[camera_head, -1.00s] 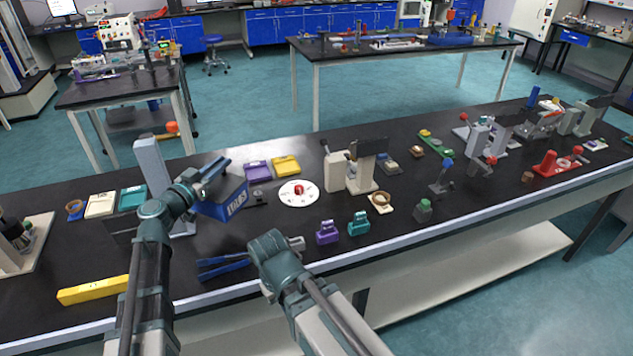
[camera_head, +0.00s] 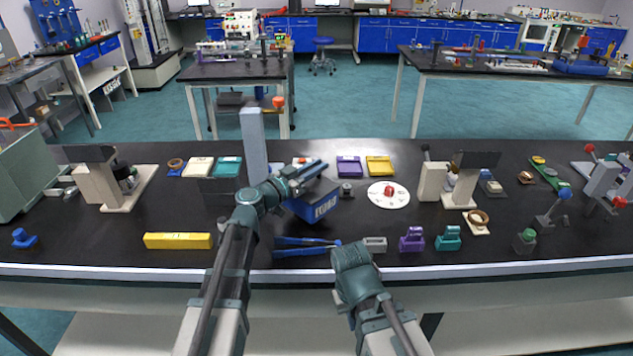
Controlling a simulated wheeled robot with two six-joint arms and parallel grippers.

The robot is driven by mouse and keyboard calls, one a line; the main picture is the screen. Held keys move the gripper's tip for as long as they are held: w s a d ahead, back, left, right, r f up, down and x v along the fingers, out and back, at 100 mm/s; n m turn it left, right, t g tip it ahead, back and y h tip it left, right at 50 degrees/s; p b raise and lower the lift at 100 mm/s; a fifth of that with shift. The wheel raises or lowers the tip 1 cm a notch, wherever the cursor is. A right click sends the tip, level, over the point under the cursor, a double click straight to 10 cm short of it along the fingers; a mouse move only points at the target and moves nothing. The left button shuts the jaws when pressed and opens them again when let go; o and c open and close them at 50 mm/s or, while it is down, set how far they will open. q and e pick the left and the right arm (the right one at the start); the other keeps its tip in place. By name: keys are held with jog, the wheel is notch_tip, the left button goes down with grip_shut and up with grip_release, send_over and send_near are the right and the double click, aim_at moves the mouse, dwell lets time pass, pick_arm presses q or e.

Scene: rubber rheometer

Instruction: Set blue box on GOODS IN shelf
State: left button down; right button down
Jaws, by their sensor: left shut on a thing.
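The blue box (camera_head: 319,208), with a pale label on its front, is tilted beneath my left gripper (camera_head: 309,179). My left gripper is shut on its upper part, and the fingers hide some of the top. The box appears to be just above the bench, left of the white dial plate; the exact gap is unclear. My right gripper (camera_head: 345,250) is low at the bench's front edge, right of and nearer than the box. Its fingers cannot be made out clearly. No shelf with a readable GOODS IN sign shows.
Blue tongs-like bars (camera_head: 302,246) lie beside my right wrist. A tall grey post (camera_head: 253,145) stands behind my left wrist. A yellow bar (camera_head: 178,241), purple tray (camera_head: 349,165), yellow tray (camera_head: 380,165) and dial plate (camera_head: 388,202) are on the bench.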

aim_at(316, 179)
pick_arm(q)
jog(key=shift+f+b, duration=1.7)
jog(key=shift+f, duration=0.1)
jog(key=shift+f, duration=0.15)
jog(key=c, duration=0.8)
grip_release()
jog(key=shift+c, duration=0.2)
jog(key=shift+r, duration=0.3)
jog(key=v, duration=1.1)
jog(key=shift+s+a, duration=0.25)
jog(key=shift+s, duration=0.05)
jog(key=shift+o, duration=0.4)
jog(key=shift+s+a+f, duration=0.1)
jog(key=shift+f, duration=0.05)
